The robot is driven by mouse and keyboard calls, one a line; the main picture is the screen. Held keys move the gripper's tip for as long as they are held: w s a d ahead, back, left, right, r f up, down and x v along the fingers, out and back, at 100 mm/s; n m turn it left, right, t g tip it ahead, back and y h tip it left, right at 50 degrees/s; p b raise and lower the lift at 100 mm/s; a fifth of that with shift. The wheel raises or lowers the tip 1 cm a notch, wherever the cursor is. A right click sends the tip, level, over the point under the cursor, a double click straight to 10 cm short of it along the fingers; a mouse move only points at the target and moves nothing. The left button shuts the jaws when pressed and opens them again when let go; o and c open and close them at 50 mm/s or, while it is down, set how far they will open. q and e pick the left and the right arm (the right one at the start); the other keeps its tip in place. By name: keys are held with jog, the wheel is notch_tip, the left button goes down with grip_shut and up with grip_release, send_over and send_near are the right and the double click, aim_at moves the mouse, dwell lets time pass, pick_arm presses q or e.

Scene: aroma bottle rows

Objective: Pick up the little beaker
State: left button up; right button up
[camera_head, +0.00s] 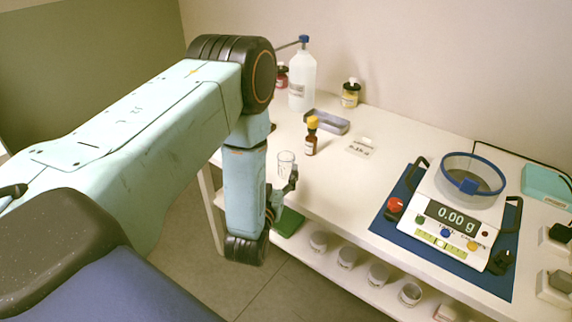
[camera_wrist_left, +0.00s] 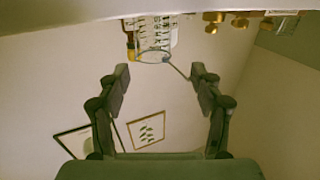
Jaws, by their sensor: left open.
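The little beaker (camera_head: 286,160) is clear glass and stands upright near the left front edge of the white table. My left gripper (camera_head: 290,184) is at that edge, just in front of the beaker, and partly hidden behind my own arm. In the left wrist view its two fingers (camera_wrist_left: 161,78) are spread wide with nothing between them. A clear round outline, apparently the beaker (camera_wrist_left: 153,58), shows just beyond the fingertips and centred between them. My right gripper is not in view.
A brown dropper bottle (camera_head: 310,142) with a yellow cap stands right of the beaker, by a grey tray (camera_head: 327,121). A white wash bottle (camera_head: 302,80) stands behind. A scale (camera_head: 455,212) sits on a blue mat at right. Several small jars fill the lower shelf.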

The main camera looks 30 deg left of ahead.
aim_at(284, 164)
pick_arm(q)
jog(key=w, duration=0.3)
jog(key=w+f+b, duration=0.1)
jog(key=w, duration=0.1)
jog(key=shift+a, duration=0.4)
jog(key=shift+w+a+r, duration=0.1)
jog(key=shift+w+a, duration=0.2)
jog(key=shift+a, duration=0.05)
jog(key=shift+w+d, duration=0.2)
jog(key=shift+c, duration=0.4)
jog(key=shift+s+a, duration=0.1)
jog(key=shift+a, duration=0.05)
jog(key=c, duration=0.9)
jog(key=shift+c, duration=0.6)
